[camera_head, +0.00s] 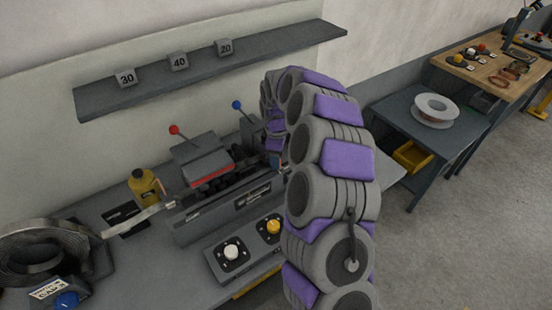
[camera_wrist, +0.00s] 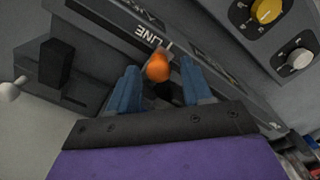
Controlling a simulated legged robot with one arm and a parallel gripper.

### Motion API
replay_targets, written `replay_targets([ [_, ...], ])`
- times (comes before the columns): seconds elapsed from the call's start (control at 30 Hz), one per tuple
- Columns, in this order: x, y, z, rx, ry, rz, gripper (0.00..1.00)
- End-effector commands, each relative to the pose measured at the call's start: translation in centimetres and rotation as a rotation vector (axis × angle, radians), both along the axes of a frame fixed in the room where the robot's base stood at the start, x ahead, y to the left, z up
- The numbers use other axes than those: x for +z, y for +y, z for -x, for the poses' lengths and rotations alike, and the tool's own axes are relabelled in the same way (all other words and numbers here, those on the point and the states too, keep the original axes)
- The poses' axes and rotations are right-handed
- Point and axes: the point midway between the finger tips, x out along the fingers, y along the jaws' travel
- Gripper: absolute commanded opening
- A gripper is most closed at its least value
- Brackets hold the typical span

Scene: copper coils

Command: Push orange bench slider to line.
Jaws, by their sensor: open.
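The orange slider (camera_wrist: 158,68) is a small rounded knob on the bench rail in the wrist view. The printed word LINE (camera_wrist: 150,35) is on the rail face just beyond it. My gripper (camera_wrist: 159,72) is open, with one blue finger on each side of the orange knob. I cannot tell whether either finger touches it. In the head view my purple and grey arm hides the slider and most of my gripper, at the right end of the bench machine (camera_head: 225,200).
A white knob (camera_head: 231,251) and a yellow knob (camera_head: 272,227) sit on a panel before the machine. A red-tipped lever (camera_head: 174,130), a yellow bottle (camera_head: 145,186) and a metal coil (camera_head: 38,252) are to the left. A shelf (camera_head: 280,45) hangs above.

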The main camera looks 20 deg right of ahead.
Motion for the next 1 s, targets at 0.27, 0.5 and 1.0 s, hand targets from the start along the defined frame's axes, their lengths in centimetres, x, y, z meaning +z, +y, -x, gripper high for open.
replay_targets([
  [0.27, 6.1, 0.1, -0.3, 0.001, -0.013, 0.0, 0.54],
  [0.5, 11.3, 0.1, -0.2, 0.0, -0.008, 0.001, 0.54],
  [1.0, 16.4, 0.2, -0.1, 0.002, -0.002, 0.0, 0.54],
])
